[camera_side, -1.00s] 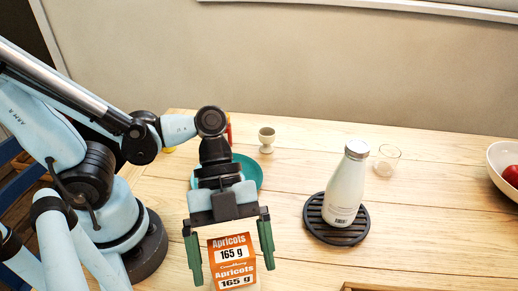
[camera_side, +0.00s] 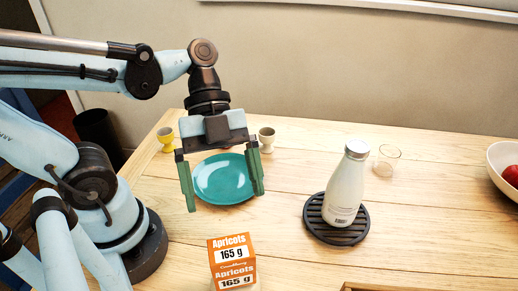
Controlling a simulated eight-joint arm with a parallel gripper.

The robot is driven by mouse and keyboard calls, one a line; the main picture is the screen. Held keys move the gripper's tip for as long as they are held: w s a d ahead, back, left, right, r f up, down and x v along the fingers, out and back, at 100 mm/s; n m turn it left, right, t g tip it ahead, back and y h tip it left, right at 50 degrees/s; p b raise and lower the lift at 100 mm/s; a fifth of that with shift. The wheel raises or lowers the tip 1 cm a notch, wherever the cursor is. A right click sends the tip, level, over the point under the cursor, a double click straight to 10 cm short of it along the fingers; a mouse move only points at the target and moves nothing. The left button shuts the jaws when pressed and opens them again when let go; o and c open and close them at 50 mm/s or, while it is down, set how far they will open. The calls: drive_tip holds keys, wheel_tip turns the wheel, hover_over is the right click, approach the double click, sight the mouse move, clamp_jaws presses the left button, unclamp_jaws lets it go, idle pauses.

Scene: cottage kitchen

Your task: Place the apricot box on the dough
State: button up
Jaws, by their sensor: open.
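The apricot box (camera_side: 232,262) is orange and white, marked "Apricots 165 g". It stands upright on the wooden table at the front, near the bottom edge of the picture. My gripper (camera_side: 225,198) is open and empty, with its green fingers pointing down. It is raised above and behind the box, apart from it, and its fingers frame the teal plate (camera_side: 223,178) in the picture. I cannot make out any dough in this view.
A white bottle (camera_side: 345,190) stands on a round black trivet (camera_side: 318,228) at right. A clear glass (camera_side: 387,160), a pale egg cup (camera_side: 267,138) and a yellow cup (camera_side: 166,137) stand further back. A white bowl (camera_side: 500,157) with red fruit is at the right edge. The table between box and trivet is clear.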

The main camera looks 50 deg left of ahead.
drive_tip(key=w+a+f+n+t+y, duration=0.2)
drive_tip(key=w+a+n+t+y, duration=0.6)
drive_tip(key=n, duration=1.2)
drive_tip(key=w+a+t, duration=0.2)
drive_tip(key=w+a, duration=0.2)
drive_tip(key=shift+n, duration=0.4)
